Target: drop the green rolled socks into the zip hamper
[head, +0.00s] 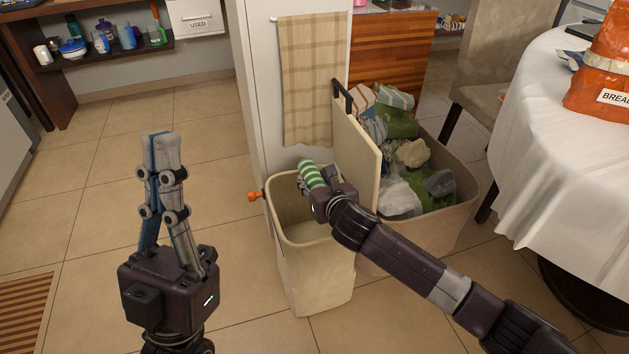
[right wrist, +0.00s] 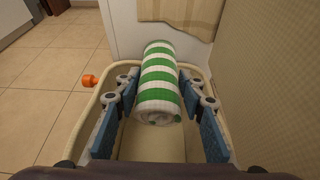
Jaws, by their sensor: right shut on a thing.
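The green-and-white striped rolled socks (head: 312,174) are held over the open mouth of a cream bin, which I take to be the zip hamper (head: 318,275). My right gripper (head: 316,187) is shut on the socks. In the right wrist view the roll (right wrist: 158,85) lies between the blue-padded fingers, with the hamper's rim (right wrist: 82,128) around and below them. The hamper's visible inside looks empty; my gripper and arm hide part of it. My left gripper (head: 162,145) is upright, empty and shut, well left of the hamper.
A cream panel with a black handle (head: 357,150) stands upright at the hamper's right. Beyond it is a wider bin (head: 440,225) full of cloth items. An orange knob (head: 254,196) sticks out at the hamper's left. A white-clothed table (head: 550,150) stands right.

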